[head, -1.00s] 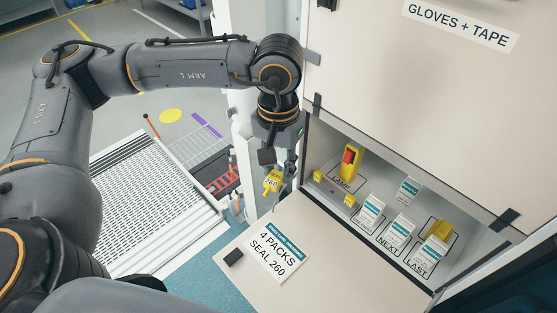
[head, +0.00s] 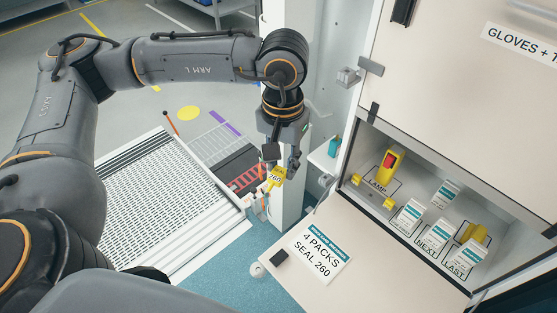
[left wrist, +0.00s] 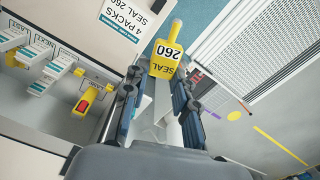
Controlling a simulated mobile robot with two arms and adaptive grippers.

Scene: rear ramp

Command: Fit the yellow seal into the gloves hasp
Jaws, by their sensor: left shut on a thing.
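My left gripper (head: 283,166) is shut on the yellow seal (head: 276,179), marked 260, which hangs from its fingertips in the head view. The left wrist view shows the seal (left wrist: 166,60) with "SEAL 260" on its face, beyond the fingers (left wrist: 158,95). The seal is in the air, left of the cabinet. The upper panel (head: 470,75) is labelled GLOVES + T…, its end cut off. A grey metal fitting (head: 347,77) sits at that panel's left edge, and another (head: 326,181) is lower, near the shelf corner. I cannot tell which is the gloves hasp. My right gripper is out of view.
The lowered flap (head: 345,285) carries a card (head: 320,255) reading "4 PACKS SEAL 260". The open compartment (head: 375,150) holds a yellow lamp (head: 391,165) and several white packs (head: 437,234). A ribbed ramp (head: 165,205) and blue floor (head: 240,262) lie left of the cabinet.

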